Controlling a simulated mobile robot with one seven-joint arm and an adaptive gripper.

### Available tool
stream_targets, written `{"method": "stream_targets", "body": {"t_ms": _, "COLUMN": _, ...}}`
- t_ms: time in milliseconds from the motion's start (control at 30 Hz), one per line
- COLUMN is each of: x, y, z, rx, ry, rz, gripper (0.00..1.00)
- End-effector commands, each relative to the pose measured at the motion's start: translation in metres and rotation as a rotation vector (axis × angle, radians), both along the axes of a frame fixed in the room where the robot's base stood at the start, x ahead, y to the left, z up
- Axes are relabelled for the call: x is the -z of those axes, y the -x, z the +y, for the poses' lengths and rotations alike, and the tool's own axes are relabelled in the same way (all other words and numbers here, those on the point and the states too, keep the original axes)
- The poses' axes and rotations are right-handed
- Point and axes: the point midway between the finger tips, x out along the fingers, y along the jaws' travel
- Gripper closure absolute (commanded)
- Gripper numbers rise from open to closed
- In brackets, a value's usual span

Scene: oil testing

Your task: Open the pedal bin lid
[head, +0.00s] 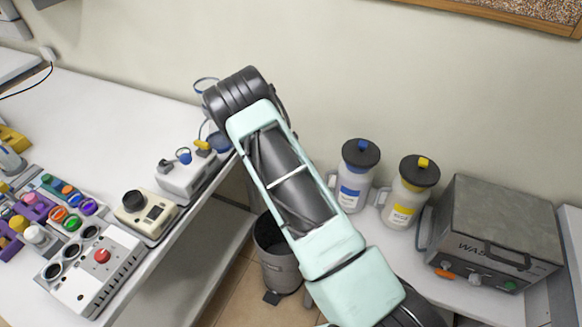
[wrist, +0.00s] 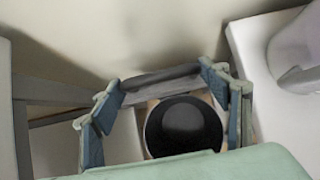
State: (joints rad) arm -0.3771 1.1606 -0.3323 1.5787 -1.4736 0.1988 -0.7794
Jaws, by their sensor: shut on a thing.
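The pedal bin (head: 278,268) is a grey bucket on the floor between the two benches, with a dark pedal (head: 272,298) at its foot. Its dark round mouth shows uncovered in the wrist view (wrist: 183,128). A grey bar, which looks like the bin lid (wrist: 160,78) seen edge-on and raised, lies across the far side of the mouth. My gripper (wrist: 163,84) has its teal fingers at the two ends of this lid and is shut on it. In the head view my arm hides the gripper, the lid and part of the bin.
The left bench (head: 100,95) carries several small devices, including a beige one (head: 147,213) near its edge. The right bench holds a blue-labelled bottle (head: 353,178), a yellow-labelled bottle (head: 408,195) and a grey metal machine (head: 495,235). The wall is close behind.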

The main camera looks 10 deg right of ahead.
Motion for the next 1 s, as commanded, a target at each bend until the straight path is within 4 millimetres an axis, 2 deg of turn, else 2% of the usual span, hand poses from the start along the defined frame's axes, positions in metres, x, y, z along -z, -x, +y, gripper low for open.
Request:
{"method": "stream_targets", "body": {"t_ms": 33, "x": -0.006, "y": -0.005, "z": 0.001, "rx": -0.002, "ry": 0.001, "rz": -0.012, "gripper": 0.74}}
{"method": "stream_targets", "body": {"t_ms": 200, "x": -0.006, "y": -0.006, "z": 0.001, "rx": -0.003, "ry": 0.000, "rz": -0.012, "gripper": 0.74}}
{"method": "stream_targets", "body": {"t_ms": 233, "x": -0.006, "y": -0.006, "z": 0.001, "rx": -0.003, "ry": 0.000, "rz": -0.012, "gripper": 0.28}}
{"method": "stream_targets", "body": {"t_ms": 267, "x": -0.006, "y": -0.006, "z": 0.002, "rx": -0.003, "ry": 0.000, "rz": -0.012, "gripper": 0.25}}
{"method": "stream_targets", "body": {"t_ms": 667, "x": -0.008, "y": 0.000, "z": 0.004, "rx": -0.002, "ry": -0.001, "rz": -0.005, "gripper": 0.23}}
{"method": "stream_targets", "body": {"t_ms": 767, "x": -0.017, "y": 0.006, "z": 0.008, "rx": -0.002, "ry": 0.000, "rz": -0.005, "gripper": 0.23}}
{"method": "stream_targets", "body": {"t_ms": 1000, "x": -0.053, "y": 0.027, "z": 0.024, "rx": -0.002, "ry": -0.003, "rz": -0.008, "gripper": 0.23}}
